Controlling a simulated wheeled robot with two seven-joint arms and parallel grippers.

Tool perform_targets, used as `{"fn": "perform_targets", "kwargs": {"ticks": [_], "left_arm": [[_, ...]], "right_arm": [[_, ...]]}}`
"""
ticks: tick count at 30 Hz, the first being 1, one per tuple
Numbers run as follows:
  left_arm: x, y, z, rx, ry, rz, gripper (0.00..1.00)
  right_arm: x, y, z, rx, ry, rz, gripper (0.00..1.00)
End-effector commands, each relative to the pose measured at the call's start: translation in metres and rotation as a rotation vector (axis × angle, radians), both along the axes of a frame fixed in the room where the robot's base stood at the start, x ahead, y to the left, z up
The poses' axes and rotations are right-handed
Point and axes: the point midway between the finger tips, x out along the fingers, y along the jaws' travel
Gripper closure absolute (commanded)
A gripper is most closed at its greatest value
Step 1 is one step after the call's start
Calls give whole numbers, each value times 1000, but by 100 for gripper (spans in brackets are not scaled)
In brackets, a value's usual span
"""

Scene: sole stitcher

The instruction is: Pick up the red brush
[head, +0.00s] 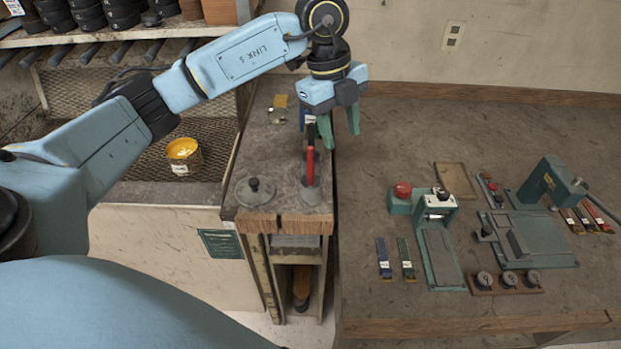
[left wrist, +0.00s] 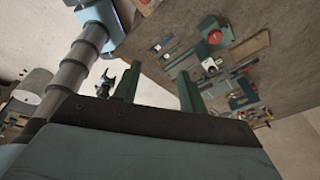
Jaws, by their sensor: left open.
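The red brush (head: 310,166) shows in the head view as a narrow red strip over the narrow worn bench, close to the bench's right edge. Dark and grey parts lie around it, and I cannot tell its exact outline. My left gripper (head: 339,130) is open above the bench's right edge, its green fingers pointing down. It is just beyond and to the right of the red brush, apart from it in the picture. The open fingers also show in the left wrist view (left wrist: 158,86), with nothing between them. I cannot make out the brush there. My right gripper is not seen.
A grey round lidded piece (head: 255,190) sits on the narrow bench (head: 275,150). A yellow pot (head: 184,156) stands in the mesh tray to the left. The large table (head: 400,130) on the right holds a green machine (head: 545,183) and several small tools; its back left area is clear.

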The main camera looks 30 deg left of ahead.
Motion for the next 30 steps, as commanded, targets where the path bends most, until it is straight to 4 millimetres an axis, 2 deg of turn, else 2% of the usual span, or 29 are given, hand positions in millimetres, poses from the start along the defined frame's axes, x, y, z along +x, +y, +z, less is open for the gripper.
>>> {"fn": "perform_targets", "kwargs": {"ticks": [1, 3, 7, 18, 26, 30], "left_arm": [[3, 20, 7, 74, 9, 55, 58], [3, 40, 14, 152, 27, 119, 58], [2, 58, 16, 222, 43, 177, 58], [1, 60, -48, 228, 47, 180, 58], [1, 60, -68, 227, 47, 179, 58], [-1, 63, -88, 226, 48, 179, 58]], "right_arm": [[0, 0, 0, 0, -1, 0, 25], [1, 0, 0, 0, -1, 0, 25], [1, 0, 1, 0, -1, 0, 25], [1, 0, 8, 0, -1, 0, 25], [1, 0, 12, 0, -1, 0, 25], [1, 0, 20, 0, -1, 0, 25]]}}
